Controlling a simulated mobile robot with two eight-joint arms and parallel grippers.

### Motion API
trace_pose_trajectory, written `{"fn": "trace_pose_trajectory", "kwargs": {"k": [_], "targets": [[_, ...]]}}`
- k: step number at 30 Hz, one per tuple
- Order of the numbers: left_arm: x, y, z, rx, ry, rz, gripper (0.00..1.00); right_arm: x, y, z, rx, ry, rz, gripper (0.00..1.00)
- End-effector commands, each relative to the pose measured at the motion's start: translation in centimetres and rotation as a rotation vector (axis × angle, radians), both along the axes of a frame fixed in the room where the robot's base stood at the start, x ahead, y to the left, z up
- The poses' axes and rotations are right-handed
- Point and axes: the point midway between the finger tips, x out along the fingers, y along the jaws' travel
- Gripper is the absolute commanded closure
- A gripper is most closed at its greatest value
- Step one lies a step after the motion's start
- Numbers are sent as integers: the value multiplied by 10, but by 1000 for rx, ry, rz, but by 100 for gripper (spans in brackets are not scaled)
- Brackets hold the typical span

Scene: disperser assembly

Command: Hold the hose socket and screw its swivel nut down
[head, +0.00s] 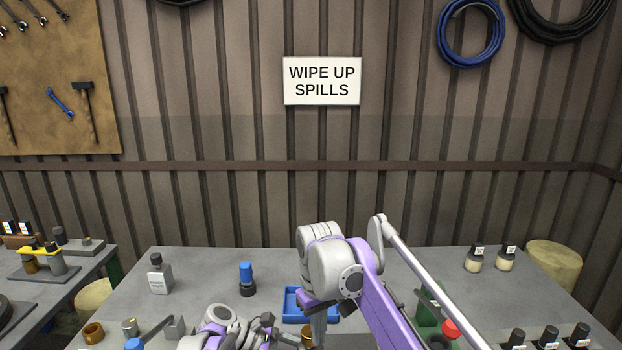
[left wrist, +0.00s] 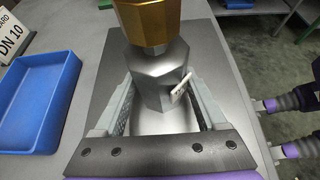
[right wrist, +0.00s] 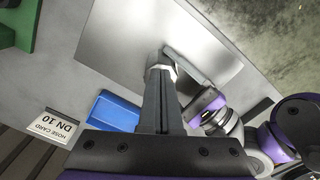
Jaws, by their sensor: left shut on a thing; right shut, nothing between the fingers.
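The hose socket (left wrist: 160,82) is a grey hexagonal metal piece standing on a metal plate in the left wrist view, with a small white tag on its side. The gold swivel nut (left wrist: 147,20) sits above it, cut off by the frame's top. My left gripper (left wrist: 162,98) has its fingers on both sides of the socket, shut on it. In the right wrist view my right gripper (right wrist: 161,90) is shut and empty, its fingertips over the grey metal part. In the head view my right gripper (head: 318,322) is above the brass-coloured nut (head: 307,338), mostly hidden by the arm.
A blue tray (left wrist: 38,100) lies left of the plate in the left wrist view, near a DN 10 card (left wrist: 12,36). The back centre bench is clear.

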Motion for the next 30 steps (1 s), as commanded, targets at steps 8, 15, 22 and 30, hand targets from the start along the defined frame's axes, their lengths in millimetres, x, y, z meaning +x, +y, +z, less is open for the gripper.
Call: {"fn": "trace_pose_trajectory", "kwargs": {"k": [8,15,22,30], "targets": [[-2,-2,0,0,-1,-9,100,-1,6,0,5,-5,3,100],[-3,-3,0,0,0,-11,100,-1,8,0,7,-5,3,100],[-3,-3,0,0,1,-13,100,-2,8,-1,7,-6,3,100],[-2,-3,0,0,1,-10,100,-9,4,1,5,-4,2,100]]}}
